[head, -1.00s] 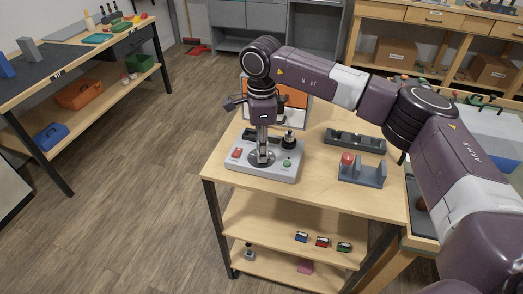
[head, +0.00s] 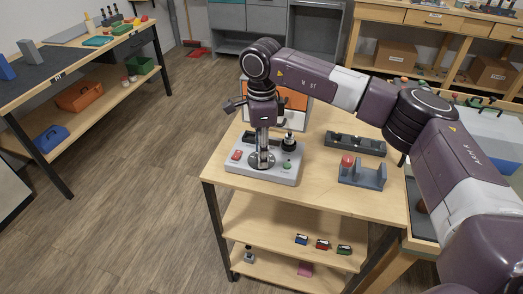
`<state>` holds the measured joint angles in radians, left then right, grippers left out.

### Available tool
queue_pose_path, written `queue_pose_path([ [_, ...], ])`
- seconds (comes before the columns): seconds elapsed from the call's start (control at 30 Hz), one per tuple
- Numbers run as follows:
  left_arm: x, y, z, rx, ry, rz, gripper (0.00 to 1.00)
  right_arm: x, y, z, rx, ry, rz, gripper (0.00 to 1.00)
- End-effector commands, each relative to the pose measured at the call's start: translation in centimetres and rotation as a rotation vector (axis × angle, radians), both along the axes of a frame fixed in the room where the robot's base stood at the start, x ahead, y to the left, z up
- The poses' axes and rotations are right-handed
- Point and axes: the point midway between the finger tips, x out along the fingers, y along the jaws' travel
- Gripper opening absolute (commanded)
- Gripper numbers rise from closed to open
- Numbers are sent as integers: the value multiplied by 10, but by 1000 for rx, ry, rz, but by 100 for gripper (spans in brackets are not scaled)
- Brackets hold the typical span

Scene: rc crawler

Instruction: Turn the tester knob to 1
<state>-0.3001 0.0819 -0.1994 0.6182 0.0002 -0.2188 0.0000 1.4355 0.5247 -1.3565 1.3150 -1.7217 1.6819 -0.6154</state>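The tester (head: 240,167) is a light grey box on the wooden table, with a red switch (head: 237,155) at its left, a green button (head: 287,164) at its right and a black post-like part (head: 289,141) behind. A round metallic dial plate (head: 262,161) sits in its middle. My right gripper (head: 262,150) points straight down over this dial, its fingers close together at the knob's place. The knob itself is hidden by the fingers, so its setting and any grip on it cannot be made out. My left gripper is not in view.
A grey stand with a red part (head: 347,160) and a dark tray (head: 355,143) are right of the tester. An orange-fronted drawer box (head: 294,100) stands behind it. Small coloured items lie on the shelf (head: 270,222) below. The table's front right is clear.

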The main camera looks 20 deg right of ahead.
Motion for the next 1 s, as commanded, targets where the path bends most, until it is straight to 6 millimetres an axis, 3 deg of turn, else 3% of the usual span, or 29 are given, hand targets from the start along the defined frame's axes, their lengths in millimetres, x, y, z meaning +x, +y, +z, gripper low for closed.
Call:
queue_pose_path([
  [0.17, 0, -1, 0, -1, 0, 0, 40, 1, 0, 21, 1, -3, 0, 38],
  [0.4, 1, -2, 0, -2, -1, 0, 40, 1, 0, 73, 1, -5, -1, 38],
  [0.6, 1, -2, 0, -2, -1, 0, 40, 1, 0, 106, 1, -4, -1, 38],
  [0.8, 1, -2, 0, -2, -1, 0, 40, 0, 0, 119, 1, -1, 1, 38],
  [1.0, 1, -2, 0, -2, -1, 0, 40, 0, 0, 120, 1, -1, 1, 38],
])
